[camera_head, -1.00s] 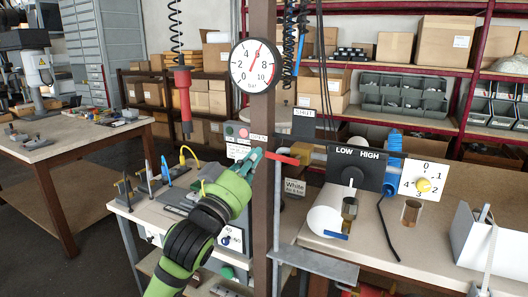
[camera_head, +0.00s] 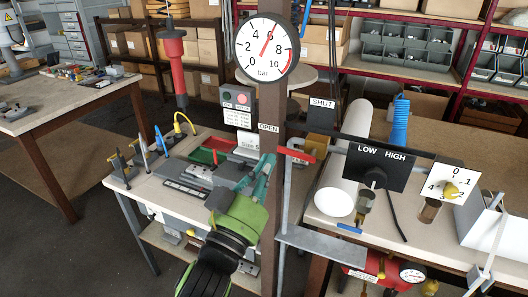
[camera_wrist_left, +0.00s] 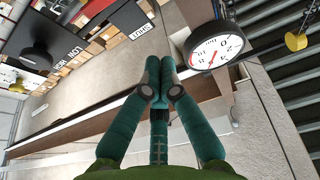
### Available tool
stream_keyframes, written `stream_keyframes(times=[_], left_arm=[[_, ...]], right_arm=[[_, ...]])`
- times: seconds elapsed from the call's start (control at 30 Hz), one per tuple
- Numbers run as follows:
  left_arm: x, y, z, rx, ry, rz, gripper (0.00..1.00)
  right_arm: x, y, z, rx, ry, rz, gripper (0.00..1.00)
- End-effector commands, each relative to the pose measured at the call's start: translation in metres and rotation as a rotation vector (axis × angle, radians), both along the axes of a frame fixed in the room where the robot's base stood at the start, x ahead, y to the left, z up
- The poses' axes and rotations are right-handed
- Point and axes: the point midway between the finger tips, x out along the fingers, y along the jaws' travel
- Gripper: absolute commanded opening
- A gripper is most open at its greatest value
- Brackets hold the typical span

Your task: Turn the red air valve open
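The red valve handle (camera_head: 300,156) is beside the brown post, below the pressure gauge. Its free end points left, on the side of the OPEN sign (camera_head: 269,128); the SHUT sign (camera_head: 321,103) is up and to the right. My left gripper (camera_head: 268,160) has its teal fingers just left of and slightly below the handle's left end, seemingly apart from it. In the left wrist view the fingertips (camera_wrist_left: 160,78) meet with nothing visible between them. The handle cannot be made out there. My right gripper is not in view.
The pressure gauge (camera_head: 267,48), needle near 6, hangs on the post (camera_head: 270,215); it also shows in the wrist view (camera_wrist_left: 215,45). A LOW/HIGH panel (camera_head: 378,166) and a white roll (camera_head: 343,160) stand right. A red hanging tool (camera_head: 174,60) hangs left.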

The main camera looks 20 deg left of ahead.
Motion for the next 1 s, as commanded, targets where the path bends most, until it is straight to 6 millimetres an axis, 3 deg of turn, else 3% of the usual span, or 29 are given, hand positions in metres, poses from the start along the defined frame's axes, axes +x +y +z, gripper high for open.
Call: stream_keyframes(times=[0.1,0.23,0.3,0.6,0.8,1.0], left_arm=[[0.008,-0.001,-0.002,0.003,-0.009,-0.001,0.00],[0.017,-0.002,0.001,0.007,-0.007,-0.002,0.00],[0.034,-0.002,0.015,0.008,0.000,0.000,0.00],[0.088,-0.006,0.035,0.007,0.002,-0.001,0.00],[0.088,-0.004,0.002,0.003,0.008,-0.001,0.00],[0.087,-0.003,-0.010,0.004,0.004,-0.002,0.00]], right_arm=[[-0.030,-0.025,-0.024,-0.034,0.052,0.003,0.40],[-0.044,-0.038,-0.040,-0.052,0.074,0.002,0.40],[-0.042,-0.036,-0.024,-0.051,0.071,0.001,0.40],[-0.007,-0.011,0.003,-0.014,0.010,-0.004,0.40],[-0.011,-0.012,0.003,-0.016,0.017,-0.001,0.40],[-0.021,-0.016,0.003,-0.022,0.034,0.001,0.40]])
